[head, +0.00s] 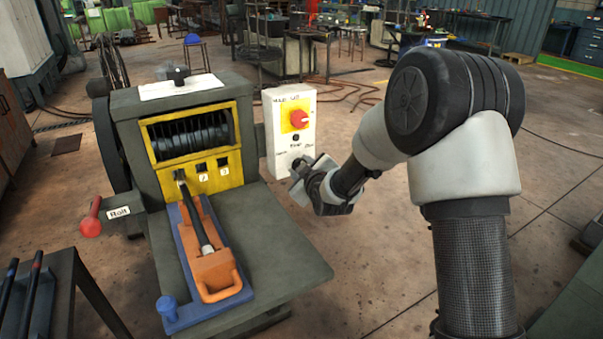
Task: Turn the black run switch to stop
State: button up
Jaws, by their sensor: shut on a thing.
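A white control box (271,139) stands just right of the machine. Small labels lie under that part, too small to read surely. My gripper (298,166) is at the lower front of the box, reaching in from the right. It is shut on the black run switch, which its fingers mostly hide. I cannot make out which way the switch points.
The dark green machine (290,258) has a yellow-framed drum window (192,133). A red-knobbed lever (91,225) sticks out at left.

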dwell(0.3)
jog(key=o, duration=1.1)
jog(key=shift+c, duration=0.2)
jog(key=p+v, duration=0.1)
jog(key=v, duration=1.6)
jog(key=shift+s+r+p, duration=0.15)
jog(key=shift+s+p, duration=0.05)
jog(key=shift+p, duration=0.2)
